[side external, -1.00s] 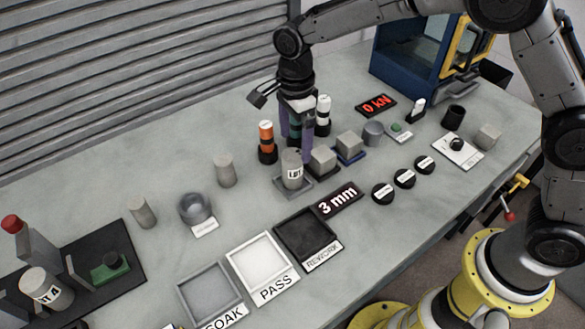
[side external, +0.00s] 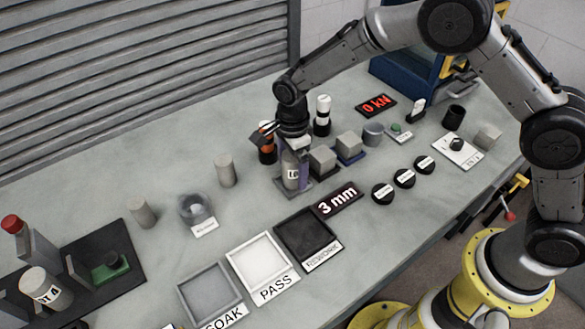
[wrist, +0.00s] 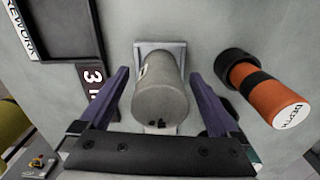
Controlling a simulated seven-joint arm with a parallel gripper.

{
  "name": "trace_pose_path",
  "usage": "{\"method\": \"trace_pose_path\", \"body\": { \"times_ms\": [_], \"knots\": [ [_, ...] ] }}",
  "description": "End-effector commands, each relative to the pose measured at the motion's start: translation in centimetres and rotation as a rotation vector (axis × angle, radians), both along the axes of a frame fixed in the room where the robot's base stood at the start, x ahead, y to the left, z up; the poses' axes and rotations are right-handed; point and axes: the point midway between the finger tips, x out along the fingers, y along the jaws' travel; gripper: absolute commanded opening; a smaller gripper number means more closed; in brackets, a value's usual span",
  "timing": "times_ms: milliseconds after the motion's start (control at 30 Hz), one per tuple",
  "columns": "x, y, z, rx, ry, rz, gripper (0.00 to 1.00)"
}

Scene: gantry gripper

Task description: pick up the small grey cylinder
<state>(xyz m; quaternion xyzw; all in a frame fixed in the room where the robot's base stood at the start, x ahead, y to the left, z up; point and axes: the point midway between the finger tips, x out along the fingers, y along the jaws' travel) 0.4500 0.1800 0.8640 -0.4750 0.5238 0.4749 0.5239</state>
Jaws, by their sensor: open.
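A grey cylinder (side external: 290,172) with a dark printed label stands upright on a small square grey plate (side external: 311,190). My gripper (side external: 296,178) is open, low over this cylinder, its purple fingers partly hiding it. In the wrist view the cylinder (wrist: 160,95) stands between the two spread fingers (wrist: 160,76), with a gap on each side. Other plain grey cylinders stand to the left, one taller (side external: 225,170) and one shorter (side external: 142,212). I cannot tell by size alone which one the task names.
An orange-and-black cylinder (wrist: 268,92) stands close beside my gripper. Grey blocks (side external: 322,160) on pads are just right of it. A dark REWORK tray (side external: 306,237) and a "3 mm" display (side external: 337,200) lie in front.

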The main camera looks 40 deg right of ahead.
Motion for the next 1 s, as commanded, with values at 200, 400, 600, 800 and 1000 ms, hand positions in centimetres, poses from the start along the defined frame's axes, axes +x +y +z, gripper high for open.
{"method": "trace_pose_path", "body": {
  "times_ms": [200,400,600,800,1000],
  "knots": [
    [0.0,-0.01,0.05,0.0,0.0,0.0,0.7],
    [0.0,-0.01,0.07,0.0,0.0,0.0,0.34],
    [0.0,-0.01,0.08,0.0,0.0,0.0,0.0],
    [0.1,0.03,0.23,0.002,-0.003,0.0,0.0],
    [0.11,0.04,0.28,0.002,-0.004,0.0,0.0]
  ]
}}
